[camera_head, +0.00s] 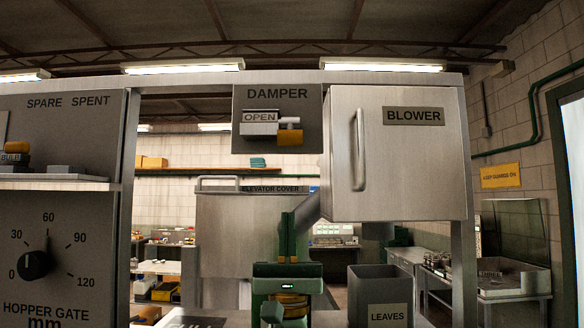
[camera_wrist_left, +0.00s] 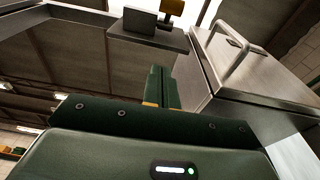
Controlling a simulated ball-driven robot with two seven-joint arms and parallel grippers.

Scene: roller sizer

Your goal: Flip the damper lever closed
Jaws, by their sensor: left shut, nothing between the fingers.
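The damper panel (camera_head: 241,141) hangs high in the middle of the head view, labelled DAMPER. Its lever (camera_head: 290,138) has an orange-yellow end at the right of a pale block with an OPEN label (camera_head: 259,117). In the left wrist view the panel (camera_wrist_left: 150,37) shows from below, with the lever's orange end (camera_wrist_left: 172,7) at the top edge. My left gripper (camera_head: 287,222) is shut and empty, pointing up below the panel, apart from the lever. Its fingers (camera_wrist_left: 161,78) also show in the wrist view. My right gripper is not in view.
The blower box (camera_head: 400,175) with its upright handle (camera_head: 360,150) stands right of the panel. The elevator cover (camera_head: 240,225) is behind and below. A leaves bin (camera_head: 380,285) is at lower right. The hopper gate dial (camera_head: 34,265) is at left.

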